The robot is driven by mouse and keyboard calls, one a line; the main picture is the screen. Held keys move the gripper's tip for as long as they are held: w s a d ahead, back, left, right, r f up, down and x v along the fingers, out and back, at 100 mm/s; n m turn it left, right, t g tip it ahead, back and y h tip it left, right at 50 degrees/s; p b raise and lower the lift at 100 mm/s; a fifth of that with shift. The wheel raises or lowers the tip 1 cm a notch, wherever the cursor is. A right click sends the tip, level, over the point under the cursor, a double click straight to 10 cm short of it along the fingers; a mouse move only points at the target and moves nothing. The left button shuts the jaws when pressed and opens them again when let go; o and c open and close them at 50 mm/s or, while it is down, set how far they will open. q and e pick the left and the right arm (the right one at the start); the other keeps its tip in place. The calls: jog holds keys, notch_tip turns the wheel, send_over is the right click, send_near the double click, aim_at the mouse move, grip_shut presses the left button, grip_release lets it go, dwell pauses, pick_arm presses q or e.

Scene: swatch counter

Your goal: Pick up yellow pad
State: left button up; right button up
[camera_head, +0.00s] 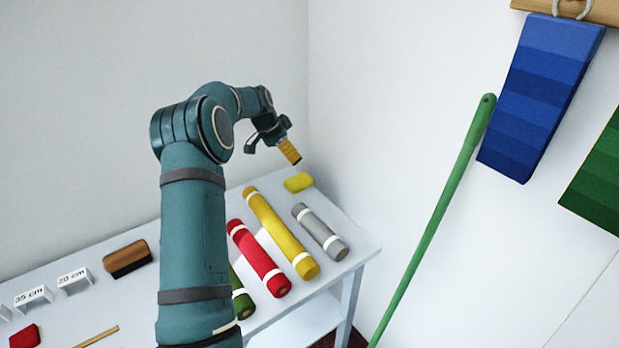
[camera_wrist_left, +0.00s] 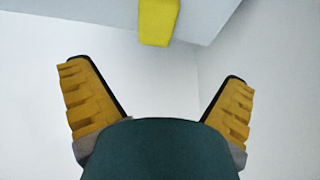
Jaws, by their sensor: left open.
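The yellow pad (camera_head: 298,182) lies flat near the far right corner of the white counter. It also shows at the top of the left wrist view (camera_wrist_left: 158,22), cut off by the frame edge. My left gripper (camera_head: 272,150) hangs in the air above the counter, a little left of the pad and higher. In the left wrist view its two yellow-padded fingers (camera_wrist_left: 155,72) are spread wide with nothing between them. The pad is beyond the fingertips, apart from them. My right gripper is in neither view.
Yellow (camera_head: 280,232), red (camera_head: 258,258), grey (camera_head: 320,232) and partly hidden green (camera_head: 242,300) rolls lie in front of the pad. A brown brush-like block (camera_head: 127,258) stands left. A green pole (camera_head: 435,220) leans right. Walls stand close behind the counter.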

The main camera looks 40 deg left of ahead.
aim_at(297, 180)
pick_arm(q)
jog(key=b+x, duration=0.1)
jog(key=x, duration=0.7)
jog(key=shift+s+f, duration=0.1)
jog(key=shift+f, duration=0.05)
jog(key=shift+s+d+b+x, duration=0.15)
jog(key=shift+b+x, duration=0.15)
jog(key=shift+x, duration=1.05)
jog(key=shift+s+d+b+x, duration=0.15)
jog(key=shift+b+x, duration=0.1)
jog(key=shift+x, duration=1.1)
jog(key=c, duration=1.1)
jog(key=shift+o, duration=0.2)
